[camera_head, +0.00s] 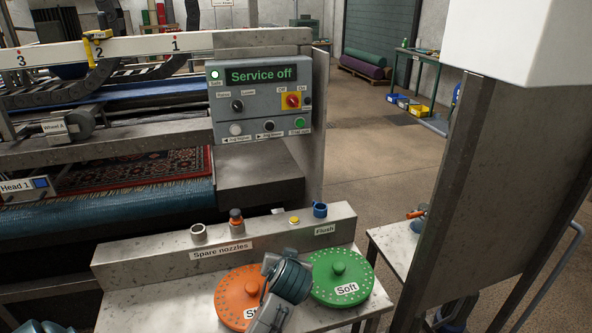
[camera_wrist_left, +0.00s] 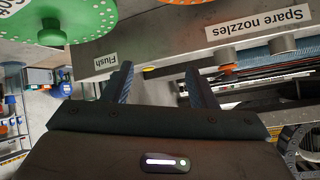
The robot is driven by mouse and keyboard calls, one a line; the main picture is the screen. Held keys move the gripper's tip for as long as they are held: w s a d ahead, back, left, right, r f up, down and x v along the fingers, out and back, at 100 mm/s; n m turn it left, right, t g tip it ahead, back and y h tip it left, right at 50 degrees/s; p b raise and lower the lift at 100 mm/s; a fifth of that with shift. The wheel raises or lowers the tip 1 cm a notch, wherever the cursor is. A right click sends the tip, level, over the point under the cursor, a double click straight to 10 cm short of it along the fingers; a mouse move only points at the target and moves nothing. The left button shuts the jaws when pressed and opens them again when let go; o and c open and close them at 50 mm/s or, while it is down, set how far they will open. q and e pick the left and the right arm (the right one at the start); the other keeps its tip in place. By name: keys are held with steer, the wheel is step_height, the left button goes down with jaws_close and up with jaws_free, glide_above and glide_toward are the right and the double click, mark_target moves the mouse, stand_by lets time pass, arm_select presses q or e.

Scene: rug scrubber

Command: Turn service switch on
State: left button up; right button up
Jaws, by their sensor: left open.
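The service switch (camera_head: 292,100) is a red rotary knob on a yellow plate, between "Off" and "On" labels on the grey control panel (camera_head: 260,118). The panel's display (camera_head: 261,75) reads "Service off", and a pale green lamp (camera_head: 214,74) sits left of it. My left gripper (camera_wrist_left: 160,85) is open and empty in the left wrist view, its two dark fingers apart near the steel ledge. The switch is not visible in that view. In the head view one of my arm links shows over the discs, well below the panel; no fingertips are clear there. My right gripper is not in view.
Orange (camera_head: 238,298) and green (camera_head: 341,276) discs lie on the steel bench. Behind them is a raised ledge (camera_head: 225,246) with nozzles and a blue ring (camera_head: 320,210). A large steel post (camera_head: 500,170) stands at right. Open floor (camera_head: 375,145) lies right of the panel.

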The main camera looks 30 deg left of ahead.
arm_select(q)
steer(key=w+a+r+n+t+y, duration=0.2)
steer(key=w+a+r+n+y, duration=0.15)
steer(key=w+r, duration=0.95)
steer(key=n+y, duration=0.3)
steer(key=y, duration=0.1)
glide_toward(295, 103)
steer(key=p+x, duration=0.3)
steer(key=x, duration=0.4)
steer(key=shift+w+a+r+p, duration=0.1)
steer(key=shift+w+a+p, duration=0.05)
steer(key=shift+a+p, duration=0.2)
steer(key=shift+w+a, duration=0.4)
steer(key=shift+a, duration=0.05)
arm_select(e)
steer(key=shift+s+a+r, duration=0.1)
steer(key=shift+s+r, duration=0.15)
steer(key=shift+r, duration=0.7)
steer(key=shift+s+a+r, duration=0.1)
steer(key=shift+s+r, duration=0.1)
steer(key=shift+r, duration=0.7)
arm_select(q)
steer(key=c, duration=0.9)
steer(key=shift+c, duration=0.3)
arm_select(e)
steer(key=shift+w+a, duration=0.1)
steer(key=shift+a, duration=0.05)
